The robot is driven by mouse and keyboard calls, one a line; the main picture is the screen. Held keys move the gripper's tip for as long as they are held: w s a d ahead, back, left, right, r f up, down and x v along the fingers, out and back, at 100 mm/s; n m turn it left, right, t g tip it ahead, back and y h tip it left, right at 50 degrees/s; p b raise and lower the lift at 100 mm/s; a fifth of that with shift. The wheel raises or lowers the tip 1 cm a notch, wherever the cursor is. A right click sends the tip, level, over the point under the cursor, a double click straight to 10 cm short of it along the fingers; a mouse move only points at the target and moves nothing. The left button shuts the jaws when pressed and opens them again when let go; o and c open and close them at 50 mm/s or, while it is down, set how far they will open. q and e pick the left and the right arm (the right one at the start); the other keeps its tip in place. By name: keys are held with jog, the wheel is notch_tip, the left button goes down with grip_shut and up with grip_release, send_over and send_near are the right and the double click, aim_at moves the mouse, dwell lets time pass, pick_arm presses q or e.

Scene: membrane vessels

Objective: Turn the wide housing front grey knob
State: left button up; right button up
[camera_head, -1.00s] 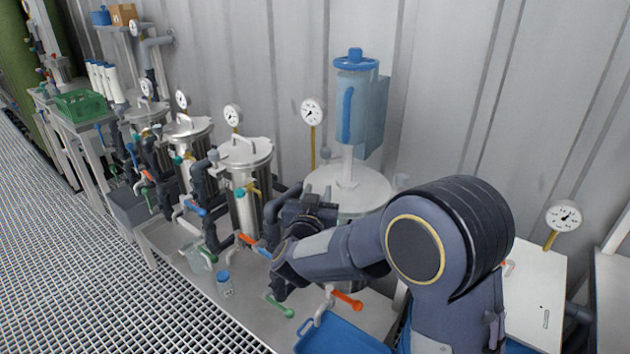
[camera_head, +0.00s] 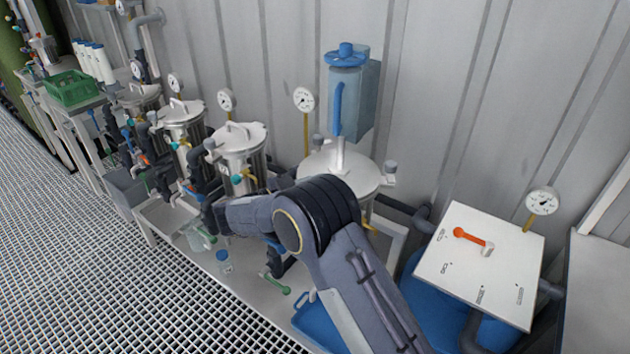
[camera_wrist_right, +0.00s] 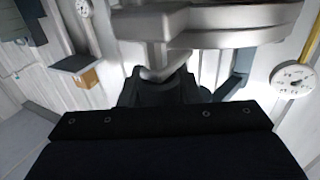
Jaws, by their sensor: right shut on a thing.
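The wide housing is the broad pale vessel (camera_head: 335,172) at the middle of the head view. My right arm passes in front of it and hides its front. In the wrist view my right gripper (camera_wrist_right: 165,92) is shut on a light grey metal-looking part, which I take for the grey knob (camera_wrist_right: 160,62). The part is close to the camera and blurred, and its contact with the fingers is mostly hidden. In the head view the right gripper's fingertips are hidden behind my arm. My left gripper is in neither view.
Several steel vessels (camera_head: 240,145) with pipes and coloured handles stand to the left. A blue-lidded clear container (camera_head: 352,95) rises above the wide housing. A white panel with a red handle (camera_head: 472,237) stands at the right. A blue tray (camera_head: 318,318) lies low in front.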

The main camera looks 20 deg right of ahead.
jog(key=shift+s+m+g, duration=0.1)
jog(key=shift+m+g, duration=0.7)
jog(key=shift+g, duration=0.4)
jog(key=shift+r+g, duration=0.1)
jog(key=shift+g, duration=0.2)
jog(key=o, duration=1)
jog(key=shift+d, duration=0.1)
jog(key=shift+c, duration=0.2)
jog(key=a, duration=0.8)
jog(key=shift+s, duration=0.25)
